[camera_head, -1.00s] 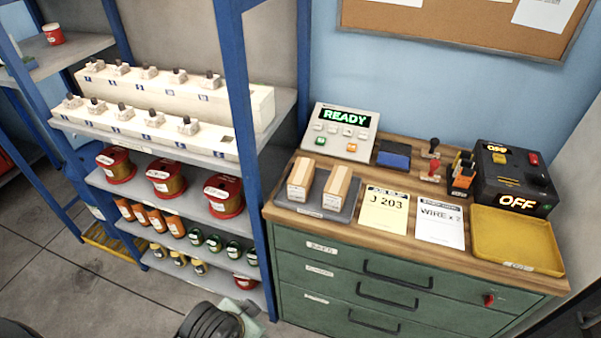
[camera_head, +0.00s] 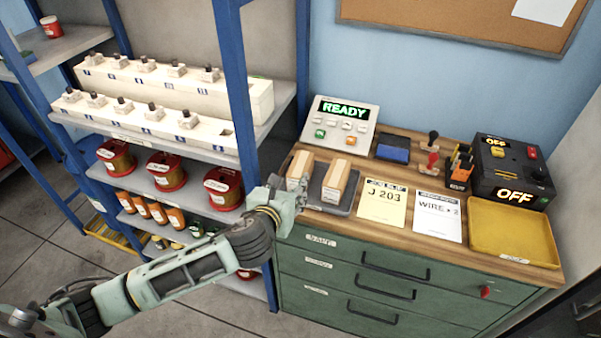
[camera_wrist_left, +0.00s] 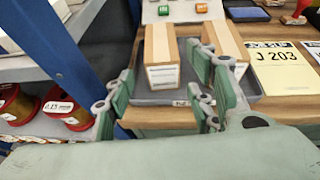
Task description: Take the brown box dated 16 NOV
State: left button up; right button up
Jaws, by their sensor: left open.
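Two brown boxes with white labels stand side by side on a dark grey tray (camera_head: 343,208) on the bench. The left box (camera_head: 300,165) is partly hidden by my gripper in the head view; it also shows in the left wrist view (camera_wrist_left: 161,55). The right box (camera_head: 337,180) also shows in the left wrist view (camera_wrist_left: 229,42). The label dates are too small to read. My left gripper (camera_head: 296,190) is open and empty, just in front of the boxes. In the left wrist view its fingers (camera_wrist_left: 165,85) spread before the left box. My right gripper is not in view.
A blue shelf post (camera_wrist_left: 52,45) stands close left of the gripper. Behind the tray is a READY panel (camera_head: 341,123). Right of it lie the yellow J 203 card (camera_head: 382,202), a white card (camera_head: 438,217) and a yellow tray (camera_head: 513,232).

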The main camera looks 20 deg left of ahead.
aim_at(294, 178)
pick_arm(q)
jog(key=p+x, duration=0.1)
jog(key=x, duration=0.5)
jog(key=shift+w, duration=0.35)
jog(key=shift+w+f, duration=0.1)
jog(key=shift+w, duration=0.2)
jog(key=shift+p+x, duration=0.45)
jog(key=shift+x, duration=1.9)
jog(key=shift+d, duration=0.1)
jog(key=shift+c, duration=0.6)
jog(key=c, duration=1)
jog(key=shift+c, duration=0.4)
